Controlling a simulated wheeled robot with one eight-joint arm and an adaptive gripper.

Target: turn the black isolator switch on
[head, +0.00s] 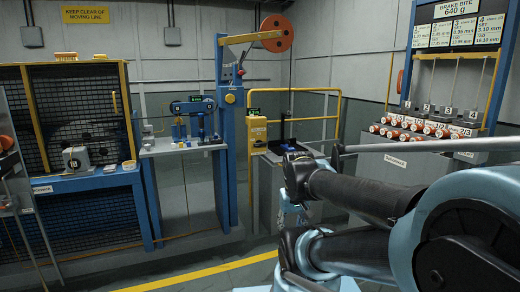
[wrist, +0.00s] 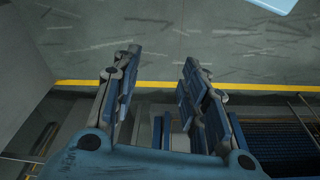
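I cannot clearly make out a black isolator switch in either view. A small grey box with a round dark-marked front (head: 77,159) sits on the left blue bench in the head view; I cannot tell whether it carries the switch. My gripper (wrist: 160,56) is open and empty in the wrist view, its two fingers well apart, pointing over bare grey floor with a yellow line. In the head view my arm crosses the right foreground, and its fingers cannot be made out.
A mesh cage (head: 85,110) stands over the left bench (head: 95,181). A blue post (head: 230,150) carries an orange wheel (head: 277,34). A yellow cabinet (head: 258,135) stands beside it. A weight rack (head: 455,70) is at right. Floor beyond the yellow line (head: 200,276) looks clear.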

